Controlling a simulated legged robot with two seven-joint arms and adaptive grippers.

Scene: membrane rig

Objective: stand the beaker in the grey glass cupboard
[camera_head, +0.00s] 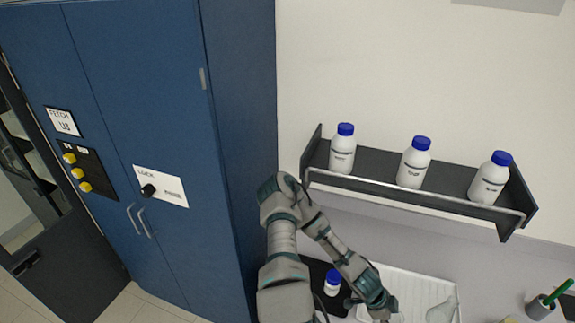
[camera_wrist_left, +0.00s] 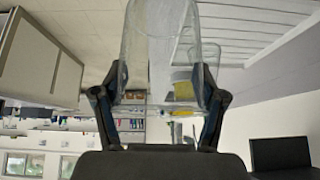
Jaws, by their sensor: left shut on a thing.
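My left gripper (camera_head: 380,306) is low in the head view, over the white ribbed tray, at the end of my bent arm. In the left wrist view, my left gripper (camera_wrist_left: 160,92) is shut on the beaker (camera_wrist_left: 160,45), a clear glass cylinder between its two fingers. The beaker's far end runs out of the picture's top edge. I cannot make the beaker out clearly in the head view. I cannot identify the grey glass cupboard for certain; a dark-framed glazed door (camera_head: 60,245) stands at the far left. My right gripper is not in view.
A tall blue cabinet (camera_head: 150,60) stands left of my arm. A wall shelf (camera_head: 383,169) holds three blue-capped bottles. Another blue-capped bottle (camera_head: 332,282) stands beside my forearm. A clear glass vessel (camera_head: 441,311) is by the white tray (camera_head: 415,284). A pen cup (camera_head: 540,307) is at right.

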